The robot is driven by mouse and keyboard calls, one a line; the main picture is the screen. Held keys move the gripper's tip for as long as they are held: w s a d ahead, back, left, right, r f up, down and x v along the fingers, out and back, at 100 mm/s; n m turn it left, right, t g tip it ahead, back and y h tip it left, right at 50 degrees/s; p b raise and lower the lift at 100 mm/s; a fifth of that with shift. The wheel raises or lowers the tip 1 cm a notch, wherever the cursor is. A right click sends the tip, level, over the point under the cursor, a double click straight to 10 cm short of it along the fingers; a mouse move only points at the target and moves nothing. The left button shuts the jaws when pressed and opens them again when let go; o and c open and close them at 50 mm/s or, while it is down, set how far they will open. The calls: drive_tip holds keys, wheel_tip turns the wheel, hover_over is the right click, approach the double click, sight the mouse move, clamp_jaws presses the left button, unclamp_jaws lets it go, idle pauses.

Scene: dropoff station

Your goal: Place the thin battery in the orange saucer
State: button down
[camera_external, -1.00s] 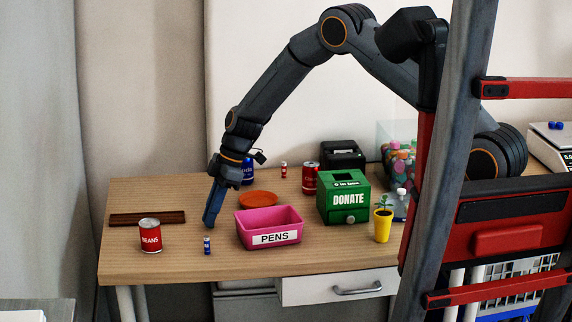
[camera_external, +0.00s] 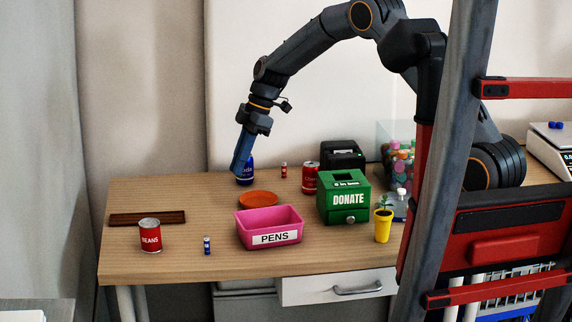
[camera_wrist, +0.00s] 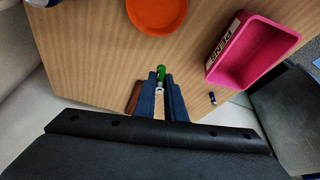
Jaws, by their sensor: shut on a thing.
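My gripper (camera_wrist: 162,78) is shut on a thin green battery (camera_wrist: 161,72) with a pale end, seen between the blue fingers in the wrist view. In the external view my gripper (camera_external: 238,171) is raised above the table, left of and above the orange saucer (camera_external: 258,200), and the held battery cannot be made out there. The saucer lies flat and empty behind the pink pen bin. It also shows at the top of the wrist view (camera_wrist: 157,14), ahead of the fingertips.
The pink bin (camera_external: 268,222) is close to the saucer. A blue battery (camera_external: 207,245) stands near the front edge, a bean can (camera_external: 150,236) left of it. A blue soda can (camera_external: 245,179), small red battery (camera_external: 284,170), red can (camera_external: 310,178) and green donation box (camera_external: 345,197) stand nearby.

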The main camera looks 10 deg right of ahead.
hover_over(253, 204)
drive_tip(key=d, duration=0.1)
drive_tip(key=f, duration=0.1)
drive_tip(key=f+p, duration=0.1)
drive_tip(key=f, duration=0.2)
drive_tip(key=shift+w+d+f, duration=0.2)
drive_tip(key=shift+d+f, duration=0.15)
drive_tip(key=shift+f, duration=0.05)
drive_tip(key=shift+f+p, duration=0.65)
drive_tip(key=shift+f, duration=1.8)
drive_tip(key=shift+f, duration=0.15)
drive_tip(key=c, duration=1.8)
unclamp_jaws()
